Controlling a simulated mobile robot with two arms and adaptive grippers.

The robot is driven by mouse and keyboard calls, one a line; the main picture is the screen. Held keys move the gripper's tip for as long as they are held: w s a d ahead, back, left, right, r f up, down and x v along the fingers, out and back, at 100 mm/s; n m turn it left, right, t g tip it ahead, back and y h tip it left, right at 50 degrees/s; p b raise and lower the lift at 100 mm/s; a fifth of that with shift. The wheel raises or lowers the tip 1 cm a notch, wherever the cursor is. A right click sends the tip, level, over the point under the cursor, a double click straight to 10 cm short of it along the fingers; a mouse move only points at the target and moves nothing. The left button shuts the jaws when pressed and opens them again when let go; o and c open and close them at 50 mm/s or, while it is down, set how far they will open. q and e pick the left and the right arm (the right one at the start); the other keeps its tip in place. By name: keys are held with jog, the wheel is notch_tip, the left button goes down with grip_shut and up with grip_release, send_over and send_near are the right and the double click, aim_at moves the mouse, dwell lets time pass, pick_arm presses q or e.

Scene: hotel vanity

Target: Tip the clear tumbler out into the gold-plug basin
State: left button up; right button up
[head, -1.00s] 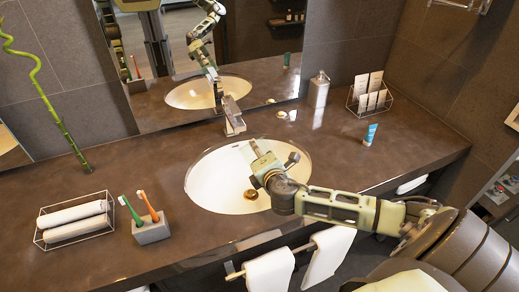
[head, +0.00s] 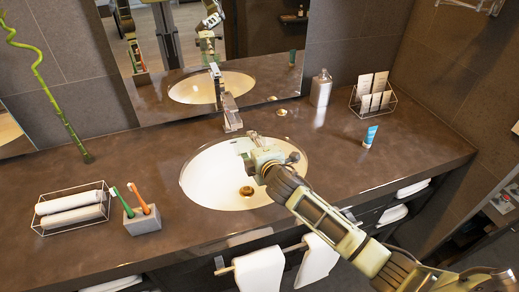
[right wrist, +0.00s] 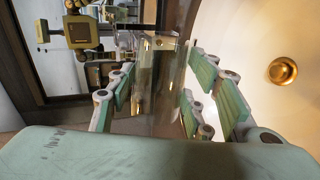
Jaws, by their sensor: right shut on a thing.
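My right gripper (head: 249,160) is over the sink basin (head: 205,180), with its arm coming in from the lower right. In the right wrist view its fingers (right wrist: 163,95) are shut on the clear tumbler (right wrist: 158,80), a see-through shape between the green pads. The tumbler is hard to make out in the head view, and I cannot tell its exact tilt or whether anything is in it. The gold plug (head: 247,191) shows in the basin floor, just below the gripper; it also shows at the right of the wrist view (right wrist: 283,70). My left gripper is out of view.
The faucet (head: 231,115) stands behind the basin. A toothbrush holder (head: 142,221) and a wire basket of rolled towels (head: 72,210) are to the left. A blue tube (head: 370,136), a dispenser bottle (head: 320,89) and a card rack (head: 373,98) are to the right.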

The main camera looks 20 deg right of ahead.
jog(key=shift+d+r+m+y+b, duration=0.25)
jog(key=shift+r+m+y+b, duration=0.25)
jog(key=shift+m, duration=0.7)
jog(key=m+y+b, duration=0.1)
jog(key=b, duration=0.1)
jog(key=d+f+m+b, duration=0.1)
jog(key=m+b, duration=0.1)
jog(key=m+t+y+b, duration=0.1)
jog(key=m+b, duration=0.1)
jog(key=shift+d+f+y+b, duration=0.3)
jog(key=shift+d+f, duration=0.05)
jog(key=shift+d, duration=0.05)
jog(key=shift+a+r+m+b, duration=0.15)
jog(key=shift+m+b, duration=0.15)
jog(key=shift+m, duration=0.2)
jog(key=a+m, duration=0.1)
jog(key=a+m+t+y, duration=0.1)
jog(key=m, duration=0.1)
jog(key=shift+r+b, duration=0.15)
jog(key=shift+b, duration=0.25)
jog(key=shift+a+r+m+t+y, duration=0.15)
jog(key=shift+a+m+t+y, duration=0.25)
jog(key=shift+m, duration=0.7)
jog(key=shift+a+r, duration=0.1)
jog(key=shift+s, duration=0.1)
